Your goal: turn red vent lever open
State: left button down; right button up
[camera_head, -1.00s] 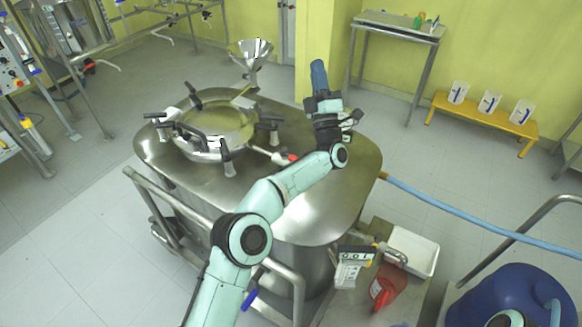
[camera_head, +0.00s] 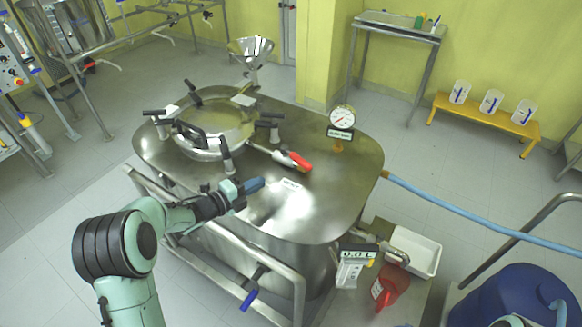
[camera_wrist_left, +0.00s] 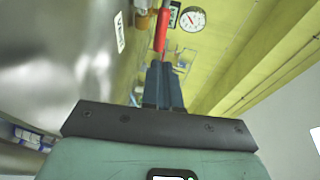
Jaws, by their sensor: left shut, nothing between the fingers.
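The red vent lever (camera_head: 299,161) sits on top of the steel vessel (camera_head: 330,200), at the end of a white and metal valve body beside the round hatch. It points toward the lower right in the head view. In the left wrist view the lever (camera_wrist_left: 161,30) shows beyond the fingertips. My left gripper (camera_head: 258,184) is shut and empty, held in front of the lever and to its left, apart from it. Its blue fingers (camera_wrist_left: 161,78) are together in the wrist view. My right gripper is not in view.
A dial gauge (camera_head: 342,118) stands behind the lever to the right. The hatch (camera_head: 214,125) with several black clamp handles is at the left. A white label (camera_head: 291,184) lies on the lid. A rail (camera_head: 205,228) runs along the vessel's near side. The lid's right part is clear.

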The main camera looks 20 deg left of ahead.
aim_at(300, 164)
pick_arm(q)
jog(key=p+x, duration=0.3)
jog(key=x, duration=1)
jog(key=shift+w+d, duration=0.2)
jog(key=shift+w, duration=0.05)
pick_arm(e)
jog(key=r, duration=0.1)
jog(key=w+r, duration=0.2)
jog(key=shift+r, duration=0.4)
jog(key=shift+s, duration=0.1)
pick_arm(q)
jog(key=shift+f, duration=0.1)
jog(key=y+b, duration=0.1)
jog(key=b, duration=0.2)
jog(key=d+n+b, duration=0.1)
jog(key=b, duration=0.2)
jog(key=shift+w+d+f+t+y, duration=0.15)
jog(key=shift+w+t+y, duration=0.1)
jog(key=shift+t+y, duration=0.15)
jog(key=shift+w+d+n+b, duration=0.1)
jog(key=shift+w+n+b, duration=0.2)
jog(key=shift+b, duration=0.1)
jog(key=shift+w+d+r, duration=0.2)
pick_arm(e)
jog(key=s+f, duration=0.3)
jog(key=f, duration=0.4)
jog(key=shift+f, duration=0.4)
